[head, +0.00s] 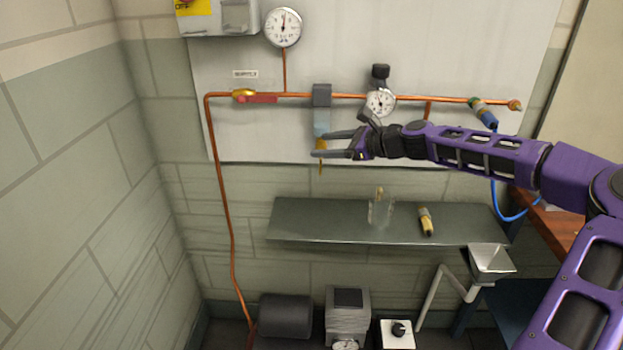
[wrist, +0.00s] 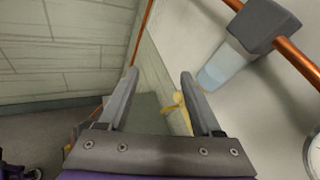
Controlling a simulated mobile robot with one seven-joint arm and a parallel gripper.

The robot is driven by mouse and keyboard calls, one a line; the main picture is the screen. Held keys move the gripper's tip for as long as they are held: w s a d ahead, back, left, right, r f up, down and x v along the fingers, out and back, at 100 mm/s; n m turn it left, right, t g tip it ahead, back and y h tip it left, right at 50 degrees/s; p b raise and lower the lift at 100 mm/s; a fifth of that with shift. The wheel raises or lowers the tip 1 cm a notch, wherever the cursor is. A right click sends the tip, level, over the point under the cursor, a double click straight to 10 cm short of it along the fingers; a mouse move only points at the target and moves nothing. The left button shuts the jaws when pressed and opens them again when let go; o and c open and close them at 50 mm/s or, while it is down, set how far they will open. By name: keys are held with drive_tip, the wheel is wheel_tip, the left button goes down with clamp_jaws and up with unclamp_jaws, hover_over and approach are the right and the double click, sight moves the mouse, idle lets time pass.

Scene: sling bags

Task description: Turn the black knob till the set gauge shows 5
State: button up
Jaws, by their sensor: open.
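A black knob (head: 380,72) sits on top of the regulator on the copper pipe. The small round set gauge (head: 380,102) is just below it, with a white face and a dark needle; its numbers are too small to read. Part of a round gauge (wrist: 315,152) shows at the right edge of the wrist view. My gripper (head: 322,145) is open and empty, left of and below the knob, in front of the filter bowl's lower end. Its two fingers (wrist: 158,74) are spread apart in the wrist view, pointing away from the knob.
The grey filter block (head: 322,95) with a clear bluish bowl hangs left of the regulator. A larger gauge (head: 283,27) is at upper left, above a yellow valve with a red handle (head: 258,99). A shelf (head: 300,220) below holds a clear cup (head: 380,212) and a yellow-black tool (head: 426,221).

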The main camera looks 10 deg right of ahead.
drive_tip(key=a+f+n+g+h, duration=0.2)
drive_tip(key=a+f+n, duration=0.2)
drive_tip(key=f, duration=0.5)
drive_tip(key=shift+w, duration=0.15)
drive_tip(key=shift+f, duration=0.1)
